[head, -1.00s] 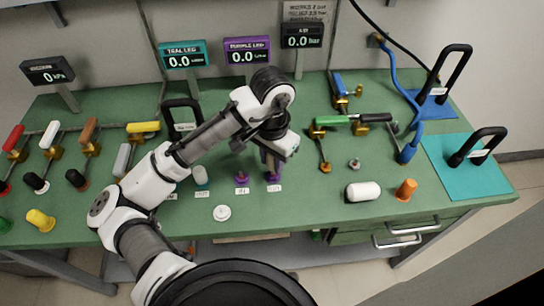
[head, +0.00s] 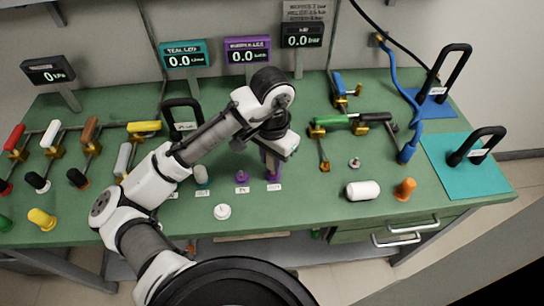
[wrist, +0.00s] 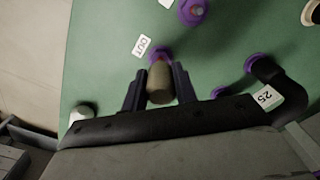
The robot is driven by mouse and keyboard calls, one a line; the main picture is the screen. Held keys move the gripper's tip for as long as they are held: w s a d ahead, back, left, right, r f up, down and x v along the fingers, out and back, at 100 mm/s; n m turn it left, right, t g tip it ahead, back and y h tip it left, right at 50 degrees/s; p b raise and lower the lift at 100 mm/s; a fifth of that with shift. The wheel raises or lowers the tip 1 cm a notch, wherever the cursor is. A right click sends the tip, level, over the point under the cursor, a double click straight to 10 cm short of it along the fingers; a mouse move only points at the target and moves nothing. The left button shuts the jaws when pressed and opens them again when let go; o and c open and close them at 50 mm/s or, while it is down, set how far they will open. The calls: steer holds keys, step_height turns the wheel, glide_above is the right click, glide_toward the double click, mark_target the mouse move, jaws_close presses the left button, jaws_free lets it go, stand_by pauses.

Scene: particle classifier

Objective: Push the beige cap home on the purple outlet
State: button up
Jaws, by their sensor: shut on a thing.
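The beige cap (wrist: 159,85) is between the two fingers of my gripper (wrist: 158,88) in the wrist view, and the gripper is shut on it. The purple outlet (wrist: 160,55) lies directly beyond the cap, with its flange showing around the cap's far end and an OUT label (wrist: 141,46) beside it. In the head view my gripper (head: 272,163) is low over the purple outlet (head: 273,177), whose base shows just below the fingers. The cap is lined up with the outlet, but I cannot tell how far it is seated.
Another purple fitting (head: 241,177) stands close to the left. A white round cap (head: 222,212) lies near the front edge. A white cylinder (head: 363,191) and an orange cap (head: 405,188) are to the right. A green-handled valve (head: 340,119) stands behind them.

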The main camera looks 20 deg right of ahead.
mark_target(272, 167)
steer(key=shift+f+b, duration=1.1)
steer(key=shift+f, duration=0.7)
steer(key=o, duration=1)
steer(key=shift+o, duration=0.2)
steer(key=shift+r, duration=0.15)
step_height(272, 167, up, 14)
steer(key=shift+f+p, duration=0.15)
steer(key=shift+p, duration=0.15)
